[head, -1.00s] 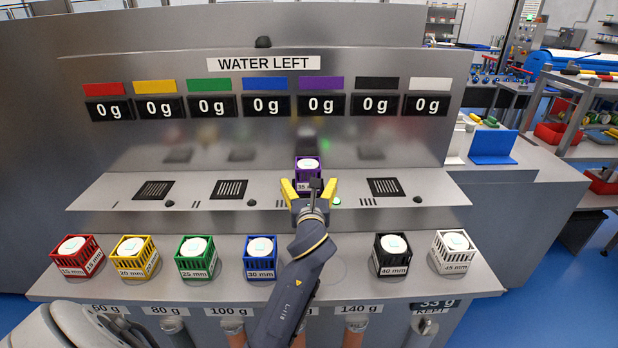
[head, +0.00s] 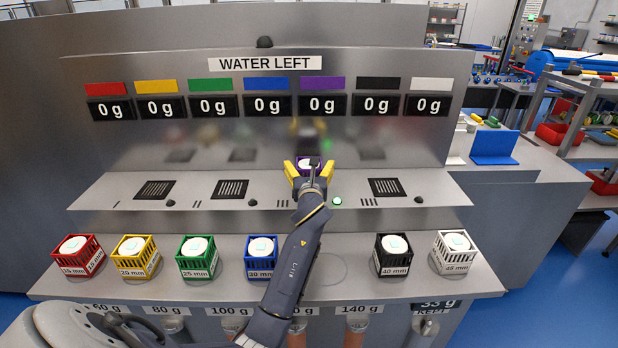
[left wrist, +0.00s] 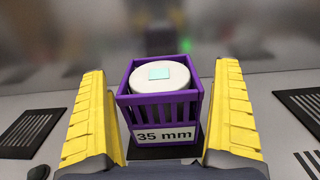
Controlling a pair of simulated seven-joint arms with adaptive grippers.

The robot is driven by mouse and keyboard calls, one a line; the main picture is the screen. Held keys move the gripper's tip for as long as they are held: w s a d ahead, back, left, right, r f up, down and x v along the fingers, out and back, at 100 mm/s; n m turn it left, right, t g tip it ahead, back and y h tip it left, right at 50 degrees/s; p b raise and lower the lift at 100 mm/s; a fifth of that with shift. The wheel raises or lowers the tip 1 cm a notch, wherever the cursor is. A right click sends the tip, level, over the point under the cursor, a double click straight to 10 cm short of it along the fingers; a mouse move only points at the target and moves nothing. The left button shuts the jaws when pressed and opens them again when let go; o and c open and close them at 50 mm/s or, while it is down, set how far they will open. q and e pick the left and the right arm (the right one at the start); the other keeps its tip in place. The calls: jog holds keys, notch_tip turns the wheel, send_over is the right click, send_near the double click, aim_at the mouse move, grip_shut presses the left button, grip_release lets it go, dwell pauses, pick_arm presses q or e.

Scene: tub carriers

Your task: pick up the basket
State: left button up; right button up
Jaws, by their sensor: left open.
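A purple basket (head: 306,168) labelled 35 mm stands on the raised steel ledge, with a white round tub (head: 307,163) inside. In the left wrist view the purple basket (left wrist: 160,109) stands upright on a dark pad, and its tub (left wrist: 160,76) has a pale green square on top. My left gripper (head: 309,168) is open, with its yellow fingers on either side of the basket. In the left wrist view the left gripper (left wrist: 165,120) shows a gap between each finger and the basket. My right gripper is not in view.
Red (head: 79,265), yellow (head: 136,266), green (head: 199,267), blue (head: 261,266), black (head: 393,263) and white (head: 453,261) baskets stand on the lower shelf (head: 340,285). The ledge (head: 430,187) has dark grilles beside the purple basket. A steel back panel rises behind it.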

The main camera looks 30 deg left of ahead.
pick_arm(q)
jog(key=shift+w+a, duration=0.3)
jog(key=shift+w, duration=0.1)
jog(key=shift+f, duration=0.1)
jog(key=c, duration=1.5)
jog(key=shift+c, duration=0.9)
